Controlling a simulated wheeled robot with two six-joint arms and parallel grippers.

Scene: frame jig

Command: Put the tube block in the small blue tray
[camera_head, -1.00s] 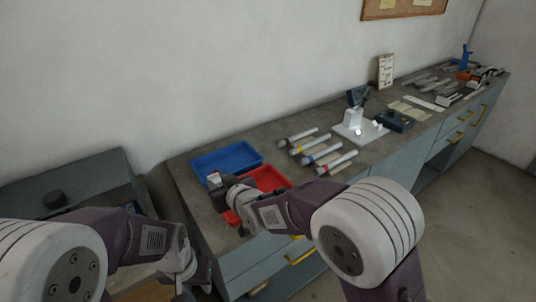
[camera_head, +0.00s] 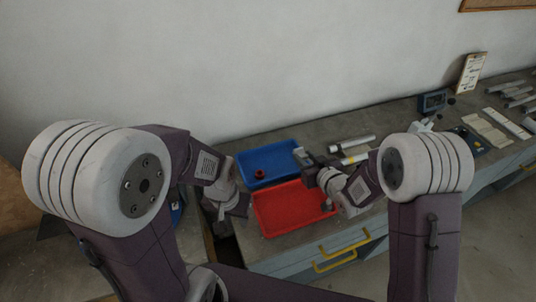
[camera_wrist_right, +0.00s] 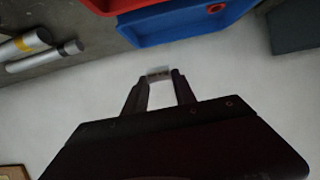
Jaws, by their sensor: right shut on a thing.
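The blue tray (camera_head: 286,156) lies on the bench against the wall, and its wall shows in the right wrist view (camera_wrist_right: 180,27). A small red ring-shaped piece (camera_head: 260,174) sits in its left part, also visible in the wrist view (camera_wrist_right: 216,7). My right gripper (camera_head: 307,165) is at the tray's right end. In the wrist view its fingers (camera_wrist_right: 158,78) are shut on a small pale block (camera_wrist_right: 158,72). I cannot tell for sure which piece is the tube block. My left gripper (camera_head: 236,205) is left of the trays; its jaw opening is hidden.
A red tray (camera_head: 285,212) lies in front of the blue one, close to the bench edge. Silver tubes (camera_head: 352,143) lie to the right of the blue tray. A meter and stand (camera_head: 432,101) are farther right. The wall rises close behind.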

